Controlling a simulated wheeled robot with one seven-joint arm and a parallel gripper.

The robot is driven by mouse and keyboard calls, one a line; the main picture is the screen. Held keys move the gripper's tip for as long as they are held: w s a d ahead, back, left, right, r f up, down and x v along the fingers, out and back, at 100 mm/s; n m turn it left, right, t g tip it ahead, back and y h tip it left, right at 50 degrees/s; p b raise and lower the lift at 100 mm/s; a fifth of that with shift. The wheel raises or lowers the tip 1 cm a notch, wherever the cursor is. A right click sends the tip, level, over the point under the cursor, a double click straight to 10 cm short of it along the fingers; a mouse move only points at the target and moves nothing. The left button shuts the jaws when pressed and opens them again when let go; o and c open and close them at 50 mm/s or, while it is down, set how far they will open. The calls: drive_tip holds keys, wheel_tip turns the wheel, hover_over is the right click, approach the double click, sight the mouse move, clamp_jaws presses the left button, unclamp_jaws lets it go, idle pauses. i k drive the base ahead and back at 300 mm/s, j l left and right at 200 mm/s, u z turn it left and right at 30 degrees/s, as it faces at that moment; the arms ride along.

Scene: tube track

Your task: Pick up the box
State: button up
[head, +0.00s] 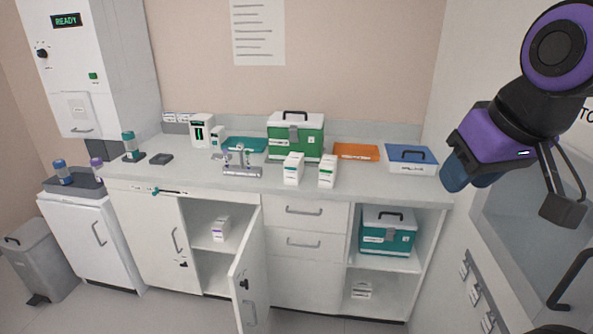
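Several things could be the box. Two small white boxes with green labels stand upright side by side near the counter's front edge, a left one (293,170) and a right one (327,172). A small white box with a purple label (220,229) sits on a shelf inside the open cupboard. Another small white box (361,291) lies low in the right-hand open shelf unit. My gripper (468,175) is at the right, raised beside the counter's right end and apart from all these boxes. Its fingers are seen from an angle that hides whether they are open.
A green case (296,150), an orange tray (356,152) and a blue-lidded container (411,168) stand on the counter (215,177). A teal case (386,238) is on the shelf below. A cupboard door (250,285) stands open into the floor space. A wall borders the right.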

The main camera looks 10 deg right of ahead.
sight(294, 166)
drive_tip(key=i+j+z, duration=0.25)
drive_tip(key=i+j, duration=0.5)
drive_tip(key=i+j+z, duration=0.1)
drive_tip(key=j, duration=0.35)
drive_tip(key=i+j+z, duration=0.15)
drive_tip(key=j, duration=0.35)
drive_tip(key=i+j+z, duration=0.1)
drive_tip(key=j, duration=0.35)
drive_tip(key=i+j+z, duration=0.1)
drive_tip(key=j, duration=0.4)
